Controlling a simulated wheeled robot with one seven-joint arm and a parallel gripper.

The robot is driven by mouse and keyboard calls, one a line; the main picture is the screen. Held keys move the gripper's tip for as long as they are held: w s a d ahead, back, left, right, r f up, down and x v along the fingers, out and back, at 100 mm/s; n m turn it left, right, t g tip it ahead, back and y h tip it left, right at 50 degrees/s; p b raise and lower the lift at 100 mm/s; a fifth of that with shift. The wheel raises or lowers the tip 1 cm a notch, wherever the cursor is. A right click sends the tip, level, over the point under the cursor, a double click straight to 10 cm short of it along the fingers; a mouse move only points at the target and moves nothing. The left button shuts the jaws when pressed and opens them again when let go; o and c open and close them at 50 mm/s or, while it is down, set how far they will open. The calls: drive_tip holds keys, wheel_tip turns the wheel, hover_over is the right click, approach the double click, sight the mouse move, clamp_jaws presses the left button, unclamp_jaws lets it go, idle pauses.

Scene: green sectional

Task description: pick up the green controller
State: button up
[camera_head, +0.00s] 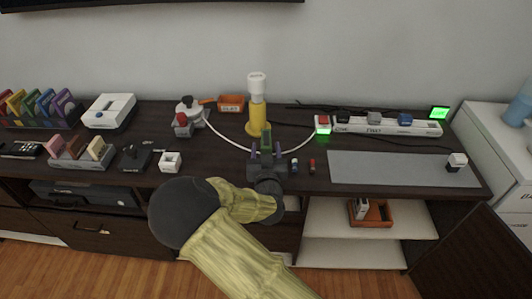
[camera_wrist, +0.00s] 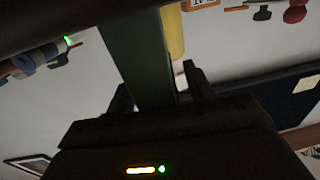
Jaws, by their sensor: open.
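The green controller (camera_head: 267,143) shows as a dark green upright piece near the middle of the dark cabinet top. In the wrist view it is a long green bar (camera_wrist: 142,58) running up from between my fingers. My gripper (camera_head: 267,151) is open, with one finger on each side of the green piece. In the wrist view my gripper (camera_wrist: 157,92) also has its fingers either side of the bar, with a gap at the right finger. I cannot tell whether the left finger touches it. The controller's lower part is hidden by my gripper.
A yellow and white bottle-like object (camera_head: 257,108) stands just behind the controller, with a white cable around it. Small red and dark pieces (camera_head: 312,166) lie close to the right. A grey mat (camera_head: 390,169) on the right is mostly bare. A white power strip (camera_head: 380,124) lies behind it.

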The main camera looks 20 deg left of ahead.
clamp_jaws()
idle(0.3)
wheel_tip(320, 180, up, 10)
drive_tip(key=shift+p, duration=0.8)
idle(0.4)
